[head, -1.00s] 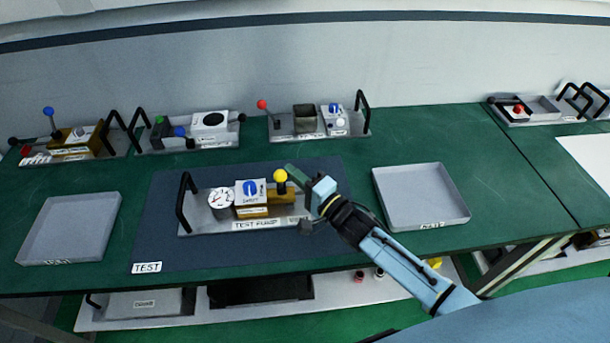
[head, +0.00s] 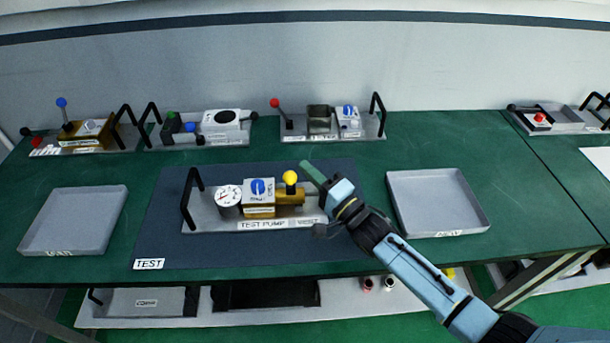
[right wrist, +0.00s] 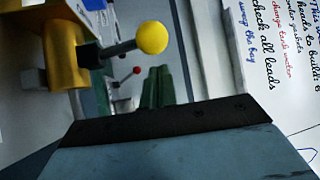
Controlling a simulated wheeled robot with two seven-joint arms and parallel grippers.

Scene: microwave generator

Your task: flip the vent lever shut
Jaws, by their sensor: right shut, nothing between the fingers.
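The test pump (head: 230,224) sits on the dark test mat (head: 160,215), with a round gauge (head: 228,196), a blue dial (head: 258,187) and a brass body (head: 288,198). A lever with a yellow ball (head: 290,177) stands up from the brass body, near the partly hidden VENT label. The right wrist view shows the yellow ball (right wrist: 152,37) on a dark stem from the brass fitting (right wrist: 68,65). My right gripper (head: 305,167) is shut and empty, its green fingertips just right of the ball. In the right wrist view, the fingertips (right wrist: 158,86) appear apart from the ball. My left gripper is out of view.
A black handle (head: 187,200) rises at the pump's left end. Empty grey trays stand left (head: 75,222) and right (head: 440,203) of the mat. Several other devices line the back of the green bench. The bench between them and the mat is clear.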

